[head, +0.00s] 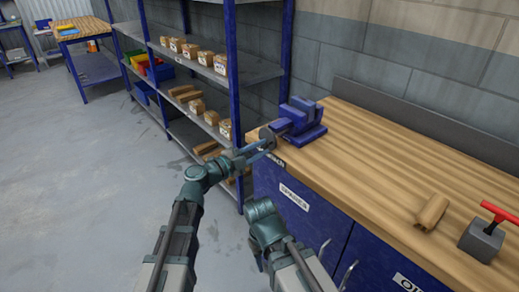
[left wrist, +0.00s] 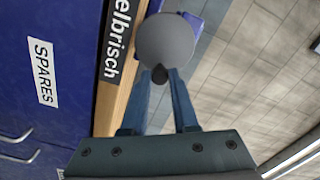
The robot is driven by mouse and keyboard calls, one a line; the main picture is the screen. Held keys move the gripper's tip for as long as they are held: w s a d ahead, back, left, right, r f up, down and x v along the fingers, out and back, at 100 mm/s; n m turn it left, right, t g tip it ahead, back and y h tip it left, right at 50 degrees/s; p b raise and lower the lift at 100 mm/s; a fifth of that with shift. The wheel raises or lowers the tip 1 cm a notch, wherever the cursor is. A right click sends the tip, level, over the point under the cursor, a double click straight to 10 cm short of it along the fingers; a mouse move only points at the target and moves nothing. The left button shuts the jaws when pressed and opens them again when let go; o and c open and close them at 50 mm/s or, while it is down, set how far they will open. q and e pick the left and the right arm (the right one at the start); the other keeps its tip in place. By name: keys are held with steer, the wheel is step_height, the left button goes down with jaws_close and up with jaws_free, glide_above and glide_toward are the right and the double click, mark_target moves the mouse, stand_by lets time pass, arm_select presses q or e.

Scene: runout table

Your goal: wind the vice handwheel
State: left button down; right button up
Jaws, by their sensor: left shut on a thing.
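The blue vice (head: 303,122) stands at the near left corner of the wooden workbench. Its grey round handwheel (head: 266,134) faces left, out past the bench's end. In the left wrist view the handwheel (left wrist: 166,40) is a plain grey disc with a dark knob (left wrist: 160,74) near its lower rim. My left gripper (head: 264,150) is at the handwheel. In the left wrist view its blue fingers (left wrist: 160,82) close in on the knob and are shut on it. Part of the vice is hidden behind the disc there. My right arm is folded low in the head view, and its gripper is out of sight.
The workbench top (head: 370,150) is clear around its middle. A wooden block (head: 432,212) and a grey block with a red handle (head: 482,240) lie at the right. A blue-post shelf (head: 232,80) with several boxes stands close behind my left arm.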

arm_select(q)
steer(key=shift+w+r+n+p, duration=0.1)
steer(key=shift+r+n+p, duration=0.15)
steer(key=shift+n, duration=0.6)
steer(key=shift+w+r+n+p, duration=0.1)
steer(key=shift+r+n+p, duration=0.1)
steer(key=shift+n, duration=0.65)
steer(key=shift+a, duration=0.1)
steer(key=shift+w+r+n+p, duration=0.1)
steer(key=shift+r+n+p, duration=0.2)
steer(key=shift+n, duration=0.9)
steer(key=shift+a+n, duration=0.1)
steer(key=shift+n, duration=0.4)
steer(key=shift+w+a+r+n+p, duration=0.1)
steer(key=shift+w+r+n+p, duration=0.1)
steer(key=shift+n, duration=0.4)
steer(key=shift+w+a+r+n+p, duration=0.1)
steer(key=shift+n+p, duration=0.05)
steer(key=shift+n, duration=1.05)
